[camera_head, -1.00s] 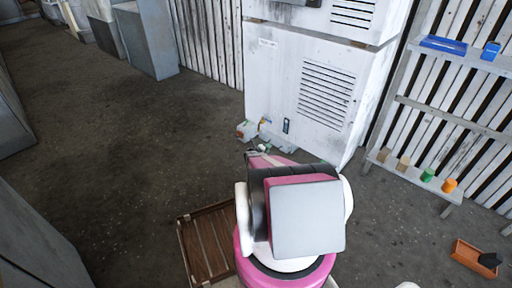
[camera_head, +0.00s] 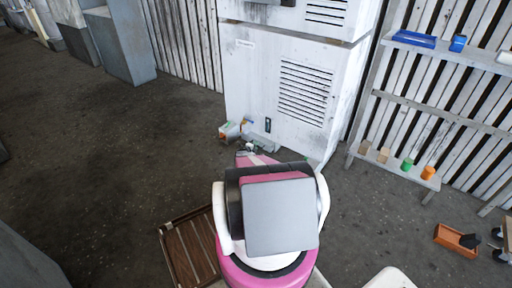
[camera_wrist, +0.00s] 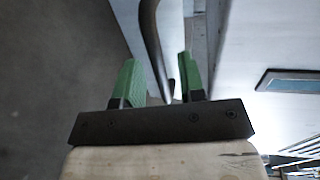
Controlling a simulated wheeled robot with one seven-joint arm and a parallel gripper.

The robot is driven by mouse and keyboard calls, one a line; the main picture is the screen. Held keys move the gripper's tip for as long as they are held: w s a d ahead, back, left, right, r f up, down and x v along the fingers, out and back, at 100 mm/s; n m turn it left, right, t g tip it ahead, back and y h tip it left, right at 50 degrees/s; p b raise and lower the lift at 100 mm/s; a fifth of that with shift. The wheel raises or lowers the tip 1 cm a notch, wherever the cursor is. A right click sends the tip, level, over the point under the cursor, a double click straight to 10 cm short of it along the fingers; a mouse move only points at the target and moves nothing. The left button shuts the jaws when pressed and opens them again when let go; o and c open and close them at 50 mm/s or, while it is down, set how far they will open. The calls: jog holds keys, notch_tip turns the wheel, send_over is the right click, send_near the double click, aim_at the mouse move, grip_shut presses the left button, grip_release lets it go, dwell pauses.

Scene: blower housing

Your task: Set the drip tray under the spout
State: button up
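My gripper (camera_wrist: 158,80) shows in the wrist view with its two green fingers apart. A dark curved bar (camera_wrist: 151,35) runs between and beyond the fingers, in front of a pale grey panel; I see gaps beside it and cannot tell whether it is the spout. In the head view my pink and white arm hides the gripper. The white housing (camera_head: 255,75) with a louvred vent stands ahead. An orange tray (camera_head: 450,241) lies on the floor at the right, with a dark object at its end. I cannot tell which thing is the drip tray.
A brown slatted wooden crate or pallet (camera_head: 190,250) lies left of my arm. Small clutter (camera_head: 230,131) sits at the housing's foot. A shelf rack (camera_head: 440,118) with small blue, green and orange things stands at the right.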

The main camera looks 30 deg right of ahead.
jog(key=shift+w+d+f, duration=0.1)
jog(key=shift+w+d, duration=0.1)
jog(key=shift+d, duration=0.3)
grip_shut()
jog(key=shift+s+a, duration=0.1)
